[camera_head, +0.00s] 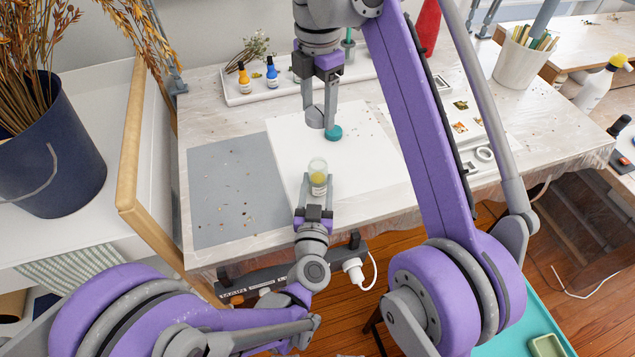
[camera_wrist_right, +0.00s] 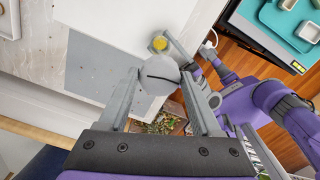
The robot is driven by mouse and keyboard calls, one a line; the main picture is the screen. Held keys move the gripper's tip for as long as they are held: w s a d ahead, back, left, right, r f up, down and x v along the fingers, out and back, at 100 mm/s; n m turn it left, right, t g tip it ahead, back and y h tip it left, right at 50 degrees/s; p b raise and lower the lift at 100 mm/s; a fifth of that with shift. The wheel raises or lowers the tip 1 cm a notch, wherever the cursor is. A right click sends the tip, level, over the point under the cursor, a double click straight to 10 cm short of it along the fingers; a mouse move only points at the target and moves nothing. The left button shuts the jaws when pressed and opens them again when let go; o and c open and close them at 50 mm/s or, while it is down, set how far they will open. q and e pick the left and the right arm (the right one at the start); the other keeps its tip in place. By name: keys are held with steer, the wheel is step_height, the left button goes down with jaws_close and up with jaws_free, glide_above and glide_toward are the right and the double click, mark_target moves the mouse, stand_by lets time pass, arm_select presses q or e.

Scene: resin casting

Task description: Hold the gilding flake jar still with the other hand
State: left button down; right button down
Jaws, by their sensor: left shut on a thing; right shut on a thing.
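The gilding flake jar (camera_head: 318,180) is a small clear jar with yellow contents and a pale label, upright near the front of the work table. My left gripper (camera_head: 317,190) is shut on it from the front side. My right gripper (camera_head: 325,118) is shut on a round teal lid (camera_head: 334,132), held apart from the jar, behind it and slightly right. In the right wrist view, a pale round disc (camera_wrist_right: 160,75) shows between the right fingertips, and the jar (camera_wrist_right: 158,44) with yellow inside is beyond it. The jar's lower part is partly hidden by the left fingers.
A white sheet (camera_head: 285,150) and a grey mat (camera_head: 215,170) with scattered flakes lie on the table (camera_head: 190,110). A white tray (camera_head: 235,98) with orange and blue bottles stands at the back. A cup of sticks (camera_head: 520,60) is at the back right. A wooden rail (camera_head: 128,150) borders the left.

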arm_select(q)
steer(key=shift+c, duration=0.8)
jaws_free()
steer(key=s+a, duration=0.1)
steer(key=s, duration=1.1)
